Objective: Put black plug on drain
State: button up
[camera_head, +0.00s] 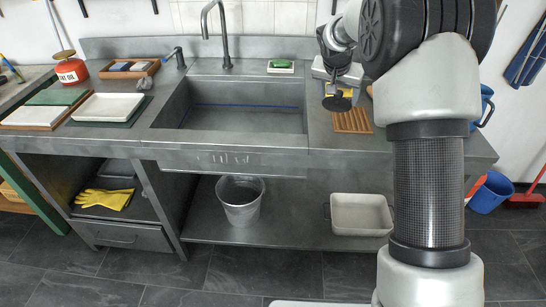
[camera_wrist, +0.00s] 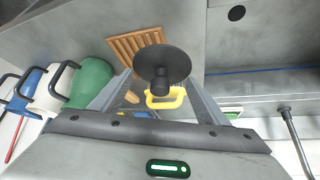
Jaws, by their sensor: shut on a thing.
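The black plug (camera_wrist: 165,62) is a round disc with a short knob, held between the two fingers of my gripper (camera_wrist: 162,90) in the wrist view. My gripper (camera_head: 338,88) is shut on its knob, and the plug (camera_head: 337,103) hangs above the counter right of the sink in the head view. The drain (camera_wrist: 237,13) shows as a dark round spot on the sink floor in the wrist view, apart from the plug. In the head view the sink's front edge hides the drain. The sink (camera_head: 240,120) is a grey metal basin with a blue line on its back wall.
A slatted wooden rack (camera_head: 352,122) lies right of the sink below my gripper. The basin looks empty.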

jog(key=s+f+n+y, duration=0.1)
jog(key=s+f+n, duration=0.1)
jog(key=s+f, duration=0.3)
jog(key=s+f+n+y, duration=0.1)
jog(key=s+f, duration=0.4)
jog(key=s, duration=0.7)
jog(key=shift+s+n, duration=0.25)
jog(key=shift+n, duration=0.45)
